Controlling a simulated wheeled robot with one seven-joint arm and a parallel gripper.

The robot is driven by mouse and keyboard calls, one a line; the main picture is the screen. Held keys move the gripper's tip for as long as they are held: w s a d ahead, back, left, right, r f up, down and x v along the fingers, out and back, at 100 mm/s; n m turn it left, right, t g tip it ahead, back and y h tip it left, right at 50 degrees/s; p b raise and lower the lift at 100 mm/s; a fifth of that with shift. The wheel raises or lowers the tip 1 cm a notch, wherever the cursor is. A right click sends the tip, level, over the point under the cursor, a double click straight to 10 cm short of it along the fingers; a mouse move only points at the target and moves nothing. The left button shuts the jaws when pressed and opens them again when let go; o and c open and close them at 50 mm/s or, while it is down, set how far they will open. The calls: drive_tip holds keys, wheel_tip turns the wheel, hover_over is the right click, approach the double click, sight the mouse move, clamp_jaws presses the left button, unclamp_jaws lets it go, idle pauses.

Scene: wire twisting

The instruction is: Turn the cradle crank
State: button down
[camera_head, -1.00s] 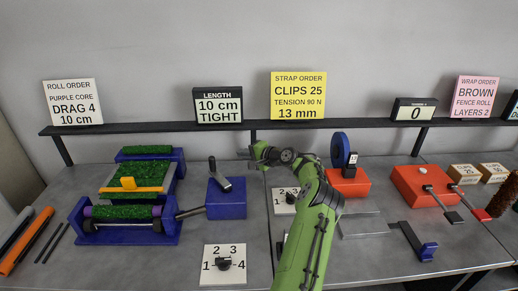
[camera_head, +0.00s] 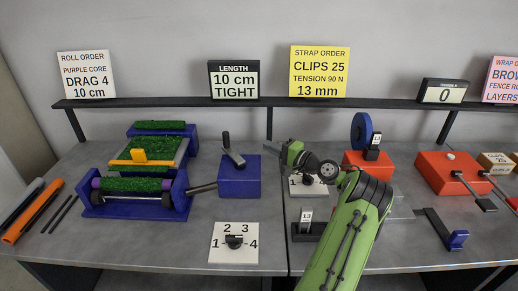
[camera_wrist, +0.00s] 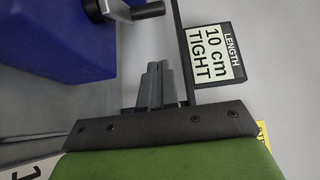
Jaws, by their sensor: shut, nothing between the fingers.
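The crank (camera_head: 234,158), a dark arm with an upright black handle, sits on top of the blue box (camera_head: 240,180). A grey shaft joins this box to the blue cradle (camera_head: 100,208), which holds a green turf roll (camera_head: 135,185) on a purple core. My gripper (camera_head: 284,151) is to the right of the crank in the picture, apart from it, shut and empty. In the wrist view its closed fingers (camera_wrist: 155,82) point toward the upper part of the picture. The crank handle (camera_wrist: 147,10) and blue box (camera_wrist: 60,40) show there at the upper left, clear of the fingers.
A dial plate (camera_head: 234,243) lies in front of the blue box. Another dial plate and a black "13" block (camera_head: 307,228) are near my arm. A dark shelf (camera_head: 180,104) with signs runs along the back. Orange boxes (camera_head: 450,172) stand at right.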

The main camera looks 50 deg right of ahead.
drive_tip(key=w, duration=0.3)
drive_tip(key=w+b, duration=0.1)
drive_tip(key=w, duration=0.5)
drive_tip(key=shift+w+a+b, duration=0.2)
drive_tip(key=shift+a+b, duration=0.1)
drive_tip(key=shift+a, duration=0.05)
drive_tip(key=shift+w+a+b, duration=0.35)
drive_tip(key=shift+w+a, duration=0.5)
drive_tip(key=shift+a, duration=0.15)
drive_tip(key=shift+w+a, duration=0.25)
drive_tip(key=shift+w+a+r, duration=0.1)
drive_tip(key=shift+w+a, duration=0.25)
drive_tip(key=shift+a, duration=0.3)
